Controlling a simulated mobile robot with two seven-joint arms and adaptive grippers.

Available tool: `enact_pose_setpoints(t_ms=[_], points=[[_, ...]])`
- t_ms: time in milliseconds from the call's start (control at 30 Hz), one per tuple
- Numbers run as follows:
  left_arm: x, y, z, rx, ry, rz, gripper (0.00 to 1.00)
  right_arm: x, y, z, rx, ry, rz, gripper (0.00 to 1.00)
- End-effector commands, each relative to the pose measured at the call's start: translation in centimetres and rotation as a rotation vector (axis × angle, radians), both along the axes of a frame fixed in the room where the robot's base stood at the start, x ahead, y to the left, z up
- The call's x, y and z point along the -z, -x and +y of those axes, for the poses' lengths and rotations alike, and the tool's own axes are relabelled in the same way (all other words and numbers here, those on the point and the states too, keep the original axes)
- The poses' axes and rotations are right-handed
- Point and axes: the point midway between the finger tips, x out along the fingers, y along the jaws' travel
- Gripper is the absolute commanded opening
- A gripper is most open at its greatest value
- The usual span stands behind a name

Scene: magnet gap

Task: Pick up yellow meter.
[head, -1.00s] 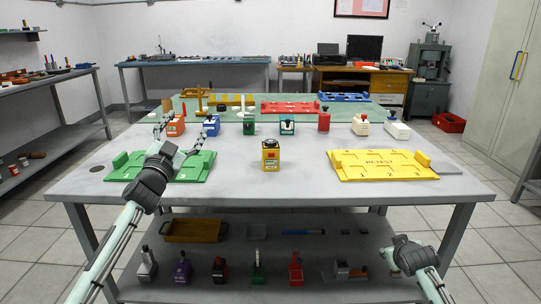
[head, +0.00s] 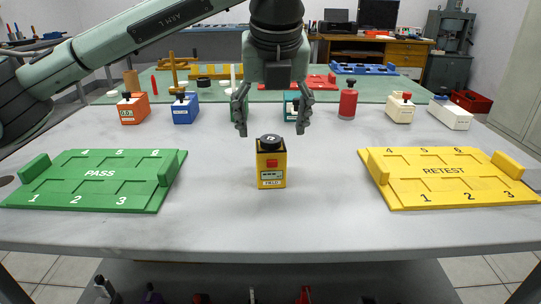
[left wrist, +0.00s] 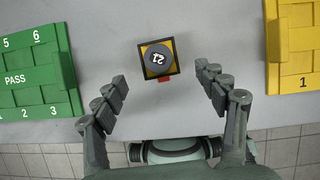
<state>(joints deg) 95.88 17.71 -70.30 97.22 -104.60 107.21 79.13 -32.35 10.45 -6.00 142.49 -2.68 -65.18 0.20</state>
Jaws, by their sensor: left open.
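The yellow meter (head: 271,165) stands upright in the middle of the grey table, with a black round knob on top, a red patch and a label on its front. In the left wrist view the meter (left wrist: 171,73) is seen from above, its dark knob marked with a number. My left gripper (head: 271,108) is open and empty. In the head view its fingers point down above and around the level of the meter's top, one on each side, apart from it. The left wrist view shows the left gripper (left wrist: 163,88) with fingers spread either side of the meter. My right gripper is not in view.
A green PASS board (head: 97,180) lies to the left and a yellow RETEST board (head: 444,178) to the right. Behind stand an orange block (head: 133,110), a blue block (head: 185,109), a red bottle (head: 348,103) and white units (head: 400,110). The table around the meter is clear.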

Motion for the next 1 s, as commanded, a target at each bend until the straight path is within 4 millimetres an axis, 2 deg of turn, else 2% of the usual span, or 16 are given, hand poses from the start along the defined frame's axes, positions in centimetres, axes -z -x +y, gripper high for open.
enact_pose_setpoints(t_ms=[367, 600, 867, 1000], points=[[3.1, -1.5, 0.3, -0.009, -0.011, -0.002, 0.72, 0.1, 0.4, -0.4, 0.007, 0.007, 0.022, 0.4], [6.3, -3.0, 0.3, -0.007, -0.01, 0.0, 0.72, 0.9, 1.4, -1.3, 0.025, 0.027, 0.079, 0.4], [6.9, -3.3, 0.3, -0.005, -0.008, -0.003, 0.72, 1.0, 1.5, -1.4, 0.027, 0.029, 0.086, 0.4], [6.9, -3.3, 0.3, -0.005, -0.008, -0.003, 0.56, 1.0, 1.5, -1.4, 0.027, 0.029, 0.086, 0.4]])
